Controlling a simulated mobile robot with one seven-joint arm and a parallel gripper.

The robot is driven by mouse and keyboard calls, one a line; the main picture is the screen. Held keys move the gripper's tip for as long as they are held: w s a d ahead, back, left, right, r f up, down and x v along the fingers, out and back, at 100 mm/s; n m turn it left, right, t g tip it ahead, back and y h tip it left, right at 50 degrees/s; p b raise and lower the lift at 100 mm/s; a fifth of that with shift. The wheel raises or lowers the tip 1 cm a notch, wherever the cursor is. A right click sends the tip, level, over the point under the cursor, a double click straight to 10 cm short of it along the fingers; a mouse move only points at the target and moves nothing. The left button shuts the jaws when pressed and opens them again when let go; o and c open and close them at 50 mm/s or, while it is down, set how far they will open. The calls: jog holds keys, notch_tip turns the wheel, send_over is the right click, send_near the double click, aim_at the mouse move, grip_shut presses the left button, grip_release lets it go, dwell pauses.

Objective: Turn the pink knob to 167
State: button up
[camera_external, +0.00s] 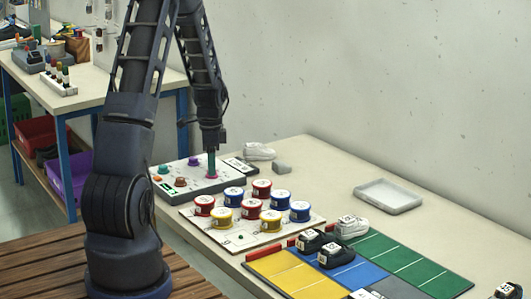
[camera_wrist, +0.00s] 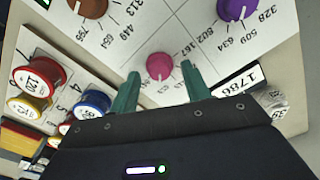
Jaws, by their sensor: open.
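The pink knob (camera_wrist: 160,66) is on a white panel in the wrist view, with printed numbers around it. The label 167 (camera_wrist: 190,46) is at its upper right. Its pointer direction is too small to tell. My gripper (camera_wrist: 161,71) is open, with one green finger at each side of the knob; contact cannot be told. In the external view my gripper (camera_external: 211,172) is low over the control panel (camera_external: 222,183); the pink knob cannot be made out there.
A purple knob (camera_wrist: 234,9) and a brown knob (camera_wrist: 93,7) flank the pink one. A board (camera_external: 245,238) with several red, yellow and blue spools stands in front of the panel. Shoes (camera_external: 336,256) and coloured mats lie to the right. A grey tray (camera_external: 388,196) sits behind.

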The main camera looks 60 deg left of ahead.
jog(key=shift+f, duration=0.25)
jog(key=c, duration=1)
